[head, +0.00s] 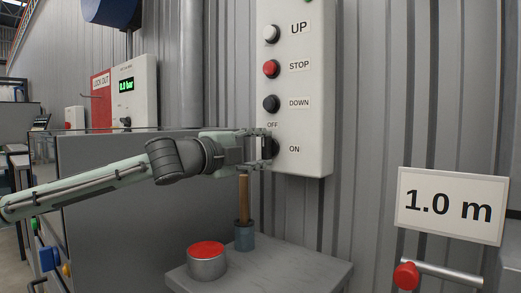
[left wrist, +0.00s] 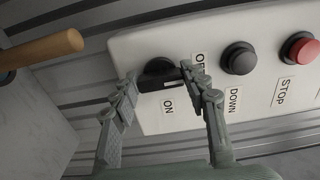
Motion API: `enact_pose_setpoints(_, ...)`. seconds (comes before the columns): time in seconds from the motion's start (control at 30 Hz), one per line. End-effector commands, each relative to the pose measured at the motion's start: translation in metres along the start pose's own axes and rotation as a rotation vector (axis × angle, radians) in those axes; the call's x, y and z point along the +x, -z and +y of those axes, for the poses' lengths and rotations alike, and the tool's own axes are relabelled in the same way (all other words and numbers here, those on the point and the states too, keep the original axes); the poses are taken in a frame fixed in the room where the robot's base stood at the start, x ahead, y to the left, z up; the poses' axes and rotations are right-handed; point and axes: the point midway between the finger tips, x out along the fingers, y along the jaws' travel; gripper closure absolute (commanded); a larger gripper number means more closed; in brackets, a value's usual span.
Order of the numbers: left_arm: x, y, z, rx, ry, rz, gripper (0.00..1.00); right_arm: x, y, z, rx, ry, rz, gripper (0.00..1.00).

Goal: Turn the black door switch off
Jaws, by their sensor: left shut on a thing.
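The black door switch (left wrist: 158,73) is a round black knob at the bottom of a white control panel (head: 318,95). It lies between the labels OFF and ON. In the head view the switch (head: 273,150) is mostly hidden behind my left gripper (head: 266,143). In the left wrist view my left gripper (left wrist: 163,80) has one finger on each side of the knob, shut on it. A short pale mark shows on the knob, but I cannot tell for certain which label it points to. My right gripper is not in view.
Above the switch are a black DOWN button (head: 271,103), a red STOP button (head: 271,68) and a white UP button (head: 271,33). Below stand a wooden handle (head: 244,198) in a holder and a red-topped can (head: 206,262) on a grey table (head: 300,268).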

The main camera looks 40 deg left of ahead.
Motion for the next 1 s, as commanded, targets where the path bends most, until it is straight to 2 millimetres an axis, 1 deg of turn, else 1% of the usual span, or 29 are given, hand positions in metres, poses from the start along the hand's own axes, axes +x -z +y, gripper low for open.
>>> enact_pose_setpoints(0.27, 0.0001, -0.0004, -0.0003, -0.004, 0.000, -0.001, 0.84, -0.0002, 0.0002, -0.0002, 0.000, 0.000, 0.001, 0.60)
enact_pose_setpoints(0.3, 0.0001, -0.0004, -0.0003, -0.004, 0.000, -0.001, 0.51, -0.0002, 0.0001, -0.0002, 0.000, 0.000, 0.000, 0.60)
enact_pose_setpoints(0.43, 0.0001, -0.0003, -0.0003, -0.003, 0.000, 0.000, 0.35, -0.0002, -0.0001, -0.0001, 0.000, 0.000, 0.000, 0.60)
enact_pose_setpoints(0.9, 0.0000, 0.0000, -0.0001, 0.000, 0.000, 0.000, 0.34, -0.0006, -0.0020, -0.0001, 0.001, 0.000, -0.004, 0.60)
enact_pose_setpoints(1.0, 0.0000, 0.0000, -0.0006, 0.031, -0.001, 0.000, 0.34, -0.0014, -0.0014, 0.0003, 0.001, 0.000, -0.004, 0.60)
